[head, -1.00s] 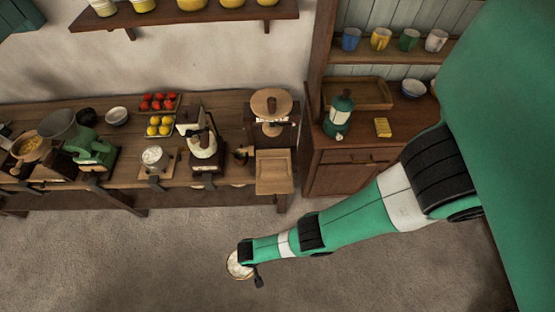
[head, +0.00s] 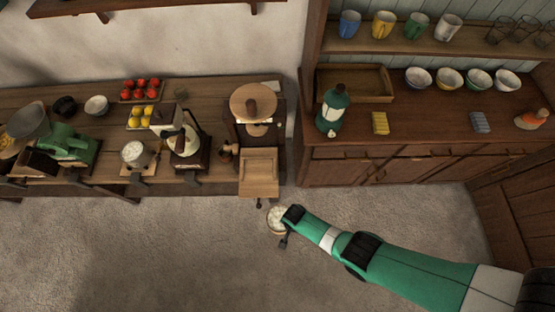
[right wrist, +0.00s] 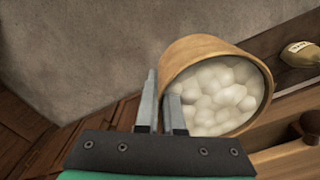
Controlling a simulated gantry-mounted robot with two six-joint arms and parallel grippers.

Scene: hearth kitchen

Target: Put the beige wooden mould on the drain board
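The beige wooden mould (head: 273,229) is a round tub filled with white lumps. In the head view it hangs over the floor, just in front of the table's right end. My right gripper (head: 286,228) is shut on its rim. The right wrist view shows the mould (right wrist: 190,55) tilted, with its wall between the two fingers (right wrist: 160,108). A light wooden board (head: 259,178) juts from the front of the press, beyond and left of the mould; it looks like the drain board. The mould is apart from it. My left gripper is not in view.
The press (head: 256,105) stands behind the board. A coffee-pot-like device (head: 183,145), a small pot (head: 135,153) and a green grinder (head: 72,145) stand to its left. The floor in front is clear.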

